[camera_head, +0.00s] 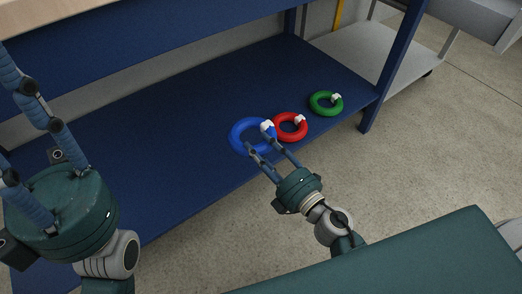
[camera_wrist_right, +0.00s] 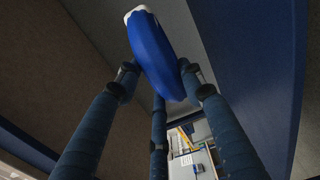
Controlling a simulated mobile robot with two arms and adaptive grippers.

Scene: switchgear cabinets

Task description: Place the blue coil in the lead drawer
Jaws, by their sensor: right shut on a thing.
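The blue coil (camera_head: 234,137) is a ring with a white tie, at the front edge of the blue lower shelf (camera_head: 130,150). My right gripper (camera_head: 258,146) is shut on its near side. In the right wrist view the blue coil (camera_wrist_right: 155,55) shows edge-on between the fingers (camera_wrist_right: 160,85). I cannot tell whether it still touches the shelf. My left gripper (camera_head: 20,125) is large at the left edge, its fingers spread and empty, tips partly out of view. I cannot identify a lead drawer in either view.
A red coil (camera_head: 281,133) lies close beside the blue one, and a green coil (camera_head: 317,108) lies further right. A blue leg (camera_head: 388,75) stands at the shelf's right end. A grey low platform (camera_head: 410,58) is behind it. The left part of the shelf is clear.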

